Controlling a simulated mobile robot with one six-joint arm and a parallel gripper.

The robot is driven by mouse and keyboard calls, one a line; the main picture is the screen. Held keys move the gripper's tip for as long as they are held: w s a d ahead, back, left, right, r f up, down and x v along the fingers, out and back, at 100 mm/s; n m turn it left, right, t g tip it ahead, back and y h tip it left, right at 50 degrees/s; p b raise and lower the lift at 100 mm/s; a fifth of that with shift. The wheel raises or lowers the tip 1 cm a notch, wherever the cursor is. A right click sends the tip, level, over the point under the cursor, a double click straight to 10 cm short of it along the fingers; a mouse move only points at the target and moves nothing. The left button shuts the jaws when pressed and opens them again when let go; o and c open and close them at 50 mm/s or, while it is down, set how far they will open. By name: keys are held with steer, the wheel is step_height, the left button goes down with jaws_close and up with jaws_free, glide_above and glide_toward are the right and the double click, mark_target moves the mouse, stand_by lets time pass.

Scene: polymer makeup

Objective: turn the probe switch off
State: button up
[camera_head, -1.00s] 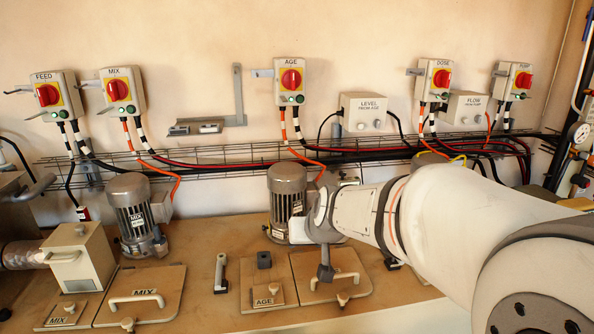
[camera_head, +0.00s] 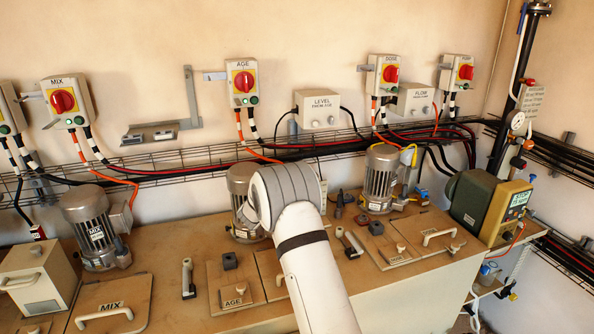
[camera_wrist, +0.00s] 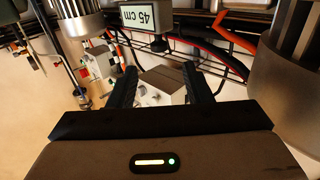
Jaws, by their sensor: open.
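No switch that I can read as the probe switch shows. The box labelled LEVEL (camera_head: 319,108) is on the wall with two small knobs; its smaller lettering is too small to read surely. In the wrist view, my gripper (camera_wrist: 160,70) is open, its two dark fingers apart. A small pale box with a brown face (camera_wrist: 163,86) shows between the fingers; I cannot tell whether they touch it. A display reading 45 cm (camera_wrist: 146,17) appears upside down beyond it. In the head view my gripper is hidden behind my arm.
Red rotary switches marked MIX (camera_head: 65,101), AGE (camera_head: 243,80) and DOSE (camera_head: 386,73) line the wall. The FLOW box (camera_head: 412,102) has knobs. A wire cable tray (camera_head: 180,158) runs below. Motors (camera_head: 91,232) and lidded hatches (camera_head: 112,303) stand on the bench.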

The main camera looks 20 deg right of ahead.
steer(key=p+x, duration=0.2)
steer(key=x, duration=0.5)
steer(key=shift+w+d, duration=0.15)
steer(key=shift+d, duration=0.15)
steer(key=shift+c, duration=0.5)
steer(key=shift+a+f, duration=0.1)
jaws_close()
